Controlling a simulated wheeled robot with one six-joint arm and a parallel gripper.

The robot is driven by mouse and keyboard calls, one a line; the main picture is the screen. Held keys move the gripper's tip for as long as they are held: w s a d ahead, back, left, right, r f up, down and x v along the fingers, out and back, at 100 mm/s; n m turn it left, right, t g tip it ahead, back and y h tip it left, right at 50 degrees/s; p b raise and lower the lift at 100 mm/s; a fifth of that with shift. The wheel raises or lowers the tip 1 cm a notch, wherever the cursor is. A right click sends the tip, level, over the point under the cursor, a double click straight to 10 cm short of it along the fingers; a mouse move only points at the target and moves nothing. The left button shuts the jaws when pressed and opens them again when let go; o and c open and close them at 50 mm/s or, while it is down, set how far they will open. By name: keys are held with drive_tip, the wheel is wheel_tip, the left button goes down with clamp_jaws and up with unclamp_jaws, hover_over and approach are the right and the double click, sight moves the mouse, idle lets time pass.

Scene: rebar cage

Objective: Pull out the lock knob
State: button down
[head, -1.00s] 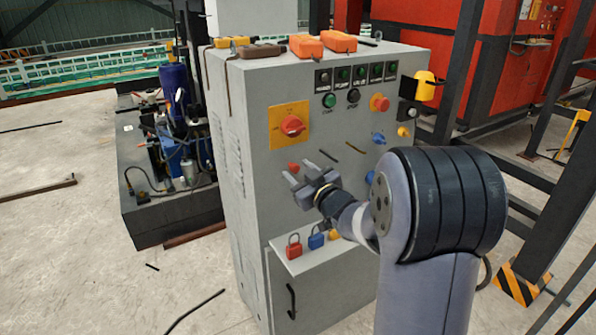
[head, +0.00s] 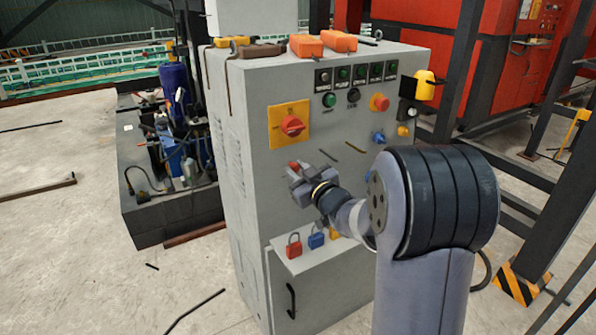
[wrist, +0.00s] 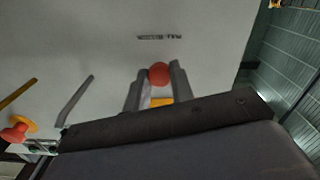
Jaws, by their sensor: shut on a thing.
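The lock knob is a small red knob (head: 294,166) on the front face of the grey control cabinet (head: 258,190), below the red rotary switch. In the wrist view the red knob (wrist: 159,74) sits between the two finger tips, with an orange-yellow patch just below it. My gripper (head: 296,170) is at the cabinet face, shut on the red knob, with a finger on each side. The fingers hide part of the knob in the head view.
A red rotary switch on a yellow plate (head: 291,126) is above. Blue knob (head: 378,137) and red mushroom button (head: 379,103) are to the right. Orange boxes (head: 306,46) lie on top.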

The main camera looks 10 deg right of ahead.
drive_tip(key=shift+b+v, duration=0.3)
drive_tip(key=shift+v, duration=0.8)
drive_tip(key=c, duration=1.7)
unclamp_jaws()
drive_tip(key=shift+f, duration=0.1)
drive_tip(key=o, duration=0.5)
drive_tip(key=shift+s, duration=0.1)
drive_tip(key=v, duration=1)
drive_tip(key=shift+s+d, duration=0.15)
drive_tip(key=shift+s, duration=0.2)
drive_tip(key=shift+w, duration=0.1)
